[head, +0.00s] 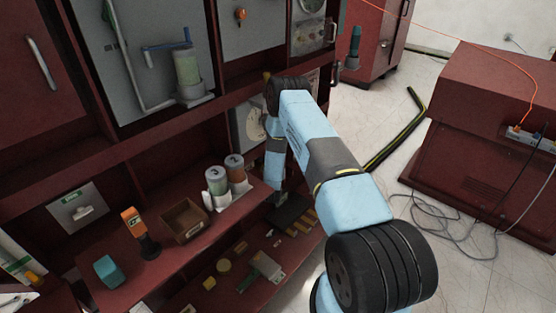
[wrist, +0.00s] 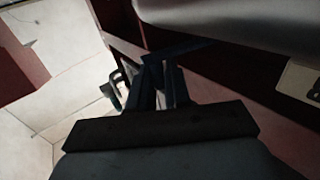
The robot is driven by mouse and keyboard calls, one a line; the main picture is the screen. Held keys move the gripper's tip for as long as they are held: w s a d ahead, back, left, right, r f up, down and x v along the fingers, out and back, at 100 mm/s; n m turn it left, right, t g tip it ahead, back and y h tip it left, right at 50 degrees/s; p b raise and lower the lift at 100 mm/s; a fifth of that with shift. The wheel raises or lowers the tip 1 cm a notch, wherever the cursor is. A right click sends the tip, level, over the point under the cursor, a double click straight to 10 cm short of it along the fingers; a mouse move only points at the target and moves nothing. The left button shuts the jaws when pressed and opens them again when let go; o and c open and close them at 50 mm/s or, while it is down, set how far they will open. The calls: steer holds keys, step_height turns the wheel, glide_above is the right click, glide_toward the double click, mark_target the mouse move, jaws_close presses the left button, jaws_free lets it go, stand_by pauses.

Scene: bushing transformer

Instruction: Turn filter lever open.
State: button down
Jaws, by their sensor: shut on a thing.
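In the wrist view my gripper (wrist: 165,64) is dark, its two fingers close together. They are shut on a dark bluish bar, which I take to be the filter lever (wrist: 188,47); most of it is lost in shadow and behind the fingers. A large grey rounded body (wrist: 230,15) fills the top right of this view, just beyond the bar. In the head view my arm reaches to the red cabinet, and I cannot make out the fingertips or the lever they hold. A clear cylinder (head: 188,72) with a blue bar (head: 167,46) stands at the upper left, apart from my arm.
Two canisters (head: 216,180), a wooden box (head: 184,221) and an orange-topped tool (head: 133,221) stand on the red shelf left of my arm. A red cabinet (head: 480,130) stands at the right, with loose grey cables (head: 447,220) on the pale floor.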

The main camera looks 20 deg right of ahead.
steer(key=shift+s+a+r, duration=0.1)
steer(key=shift+a, duration=0.5)
steer(key=c, duration=1.3)
jaws_free()
steer(key=shift+o, duration=0.2)
steer(key=shift+d, duration=0.2)
steer(key=shift+s, duration=0.1)
